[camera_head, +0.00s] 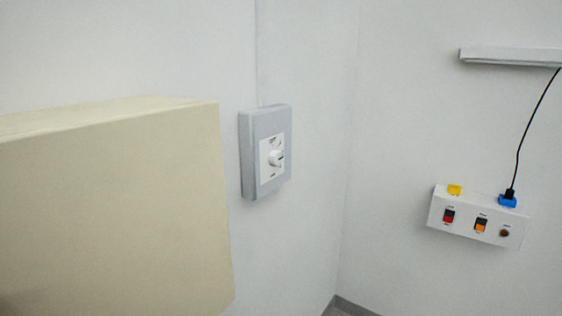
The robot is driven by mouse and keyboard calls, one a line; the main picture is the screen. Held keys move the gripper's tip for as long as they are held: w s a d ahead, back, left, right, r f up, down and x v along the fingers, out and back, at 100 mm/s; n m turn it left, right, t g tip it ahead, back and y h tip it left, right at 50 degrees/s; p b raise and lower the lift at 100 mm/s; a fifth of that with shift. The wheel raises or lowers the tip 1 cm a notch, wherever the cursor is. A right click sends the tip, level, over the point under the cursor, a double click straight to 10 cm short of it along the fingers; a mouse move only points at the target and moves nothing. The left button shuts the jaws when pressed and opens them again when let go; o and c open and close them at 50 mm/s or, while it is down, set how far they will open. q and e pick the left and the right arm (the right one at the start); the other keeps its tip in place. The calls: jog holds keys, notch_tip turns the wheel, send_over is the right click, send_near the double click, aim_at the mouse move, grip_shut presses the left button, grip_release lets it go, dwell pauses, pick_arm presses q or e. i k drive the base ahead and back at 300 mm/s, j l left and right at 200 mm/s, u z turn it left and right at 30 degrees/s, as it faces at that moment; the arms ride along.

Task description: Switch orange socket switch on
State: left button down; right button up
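A white socket box (465,232) is mounted on the right wall, in the right part of the head view. Its front carries a red switch (448,216) on the left, an orange switch (481,225) in the middle and a small dark round part (505,233) on the right. A yellow socket (455,190) and a blue socket (507,200) sit on its top edge. The orange switch is too small to tell which way it is tipped. Neither of my grippers shows in the view.
A large beige box (110,200) fills the lower left. A black cable (523,130) runs from the blue socket up to a wall ledge (505,56). The wall around the socket box is clear.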

aim_at(480, 226)
jog(key=z, duration=1.25)
jog(key=i+u, duration=0.15)
jog(key=u, duration=0.25)
jog(key=i+l+u, duration=0.1)
jog(key=u, duration=0.25)
jog(key=i+l+u, duration=0.4)
jog(key=i+l, duration=0.65)
jog(key=l, duration=0.2)
